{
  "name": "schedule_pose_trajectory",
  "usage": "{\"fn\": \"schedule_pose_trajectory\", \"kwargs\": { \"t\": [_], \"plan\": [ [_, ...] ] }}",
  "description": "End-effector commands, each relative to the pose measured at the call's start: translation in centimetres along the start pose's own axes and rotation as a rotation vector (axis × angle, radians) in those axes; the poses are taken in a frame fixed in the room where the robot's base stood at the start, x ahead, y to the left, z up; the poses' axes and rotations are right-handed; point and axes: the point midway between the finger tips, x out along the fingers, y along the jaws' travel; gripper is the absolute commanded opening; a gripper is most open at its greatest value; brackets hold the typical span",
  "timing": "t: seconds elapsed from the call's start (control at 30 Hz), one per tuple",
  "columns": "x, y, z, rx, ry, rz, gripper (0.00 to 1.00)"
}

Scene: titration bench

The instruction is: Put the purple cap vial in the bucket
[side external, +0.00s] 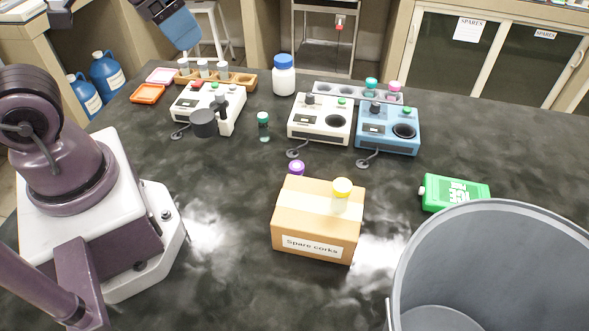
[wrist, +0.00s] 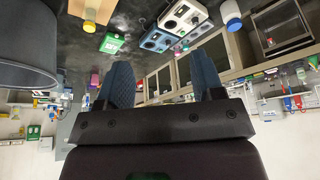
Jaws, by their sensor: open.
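The purple cap vial (side external: 296,168) is just behind the back edge of the cardboard box labelled "Spare corks" (side external: 318,222). Only its cap and a little below it show; the box hides the rest. The large grey bucket (side external: 490,225) stands at the front right, and it also shows at the upper left of the wrist view (wrist: 25,45). My gripper (wrist: 165,82) is open, with two blue textured fingers apart and nothing seen between them. A blue finger of it shows at the top left of the side view, far from the vial. I cannot make out the purple vial in the wrist view.
A yellow-capped vial (side external: 342,192) appears to stand on the box. The bench left of the box is clear.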

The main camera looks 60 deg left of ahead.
Motion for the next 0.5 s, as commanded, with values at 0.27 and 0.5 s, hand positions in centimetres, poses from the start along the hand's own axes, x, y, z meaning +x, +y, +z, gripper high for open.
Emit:
{"fn": "schedule_pose_trajectory", "kwargs": {
  "t": [0.27,0.5],
  "plan": [
    [7.2,1.0,-2.0,0.237,-0.277,-0.006,0.61],
    [14.9,2.9,-3.4,0.701,-0.423,0.114,0.61]
  ]
}}
